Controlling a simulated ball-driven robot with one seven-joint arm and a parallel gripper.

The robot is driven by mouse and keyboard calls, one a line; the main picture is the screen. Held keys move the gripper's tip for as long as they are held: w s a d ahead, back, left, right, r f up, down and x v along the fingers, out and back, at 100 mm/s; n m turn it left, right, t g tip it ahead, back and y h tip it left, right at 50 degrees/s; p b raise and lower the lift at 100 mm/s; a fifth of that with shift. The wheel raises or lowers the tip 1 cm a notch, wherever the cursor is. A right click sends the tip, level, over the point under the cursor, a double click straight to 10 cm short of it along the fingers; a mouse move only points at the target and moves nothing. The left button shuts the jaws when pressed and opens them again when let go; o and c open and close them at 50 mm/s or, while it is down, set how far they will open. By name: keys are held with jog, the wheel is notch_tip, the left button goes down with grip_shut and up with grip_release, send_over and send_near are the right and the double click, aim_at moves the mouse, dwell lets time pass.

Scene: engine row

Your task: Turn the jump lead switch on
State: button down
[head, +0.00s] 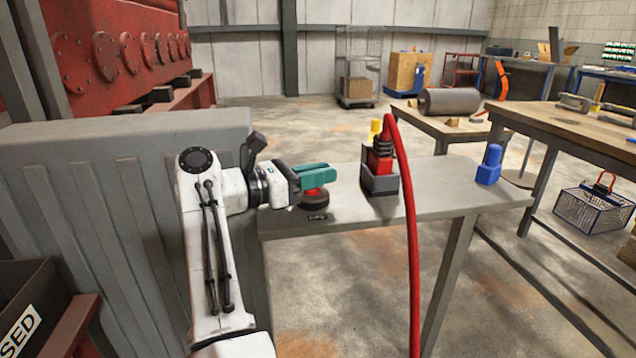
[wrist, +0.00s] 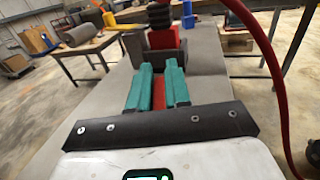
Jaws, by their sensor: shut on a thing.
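The jump lead switch (head: 315,200) is a dark round base with a red handle on the grey bench, left of the red plug. My gripper (head: 317,176) has teal fingers and reaches over the switch from the left. In the wrist view, the red handle (wrist: 158,97) shows between the two teal fingers, which are shut on it. The fingers hide most of the handle, and its turned position cannot be told. A red plug (head: 380,160) with a thick red cable (head: 411,230) stands in a grey socket (head: 381,184) to the right.
A small dark label plate (head: 318,217) lies in front of the switch. A blue connector (head: 489,166) stands at the bench's right end, and a yellow one (head: 375,128) shows behind the plug. The red cable arches down past the bench's front edge. A ribbed grey casing (head: 110,190) is at left.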

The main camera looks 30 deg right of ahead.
jog(key=shift+f, duration=0.1)
dwell(0.3)
jog(key=c, duration=1.2)
grip_release()
jog(key=shift+o, duration=0.2)
jog(key=shift+r, duration=0.55)
notch_tip(320, 180, up, 3)
jog(key=shift+f+p, duration=0.2)
jog(key=shift+p, duration=0.25)
jog(key=s+r+p, duration=0.2)
jog(key=s+r, duration=0.7)
jog(key=s, duration=0.5)
jog(key=shift+a+r, duration=0.15)
jog(key=shift+a, duration=0.3)
jog(key=shift+r, duration=0.1)
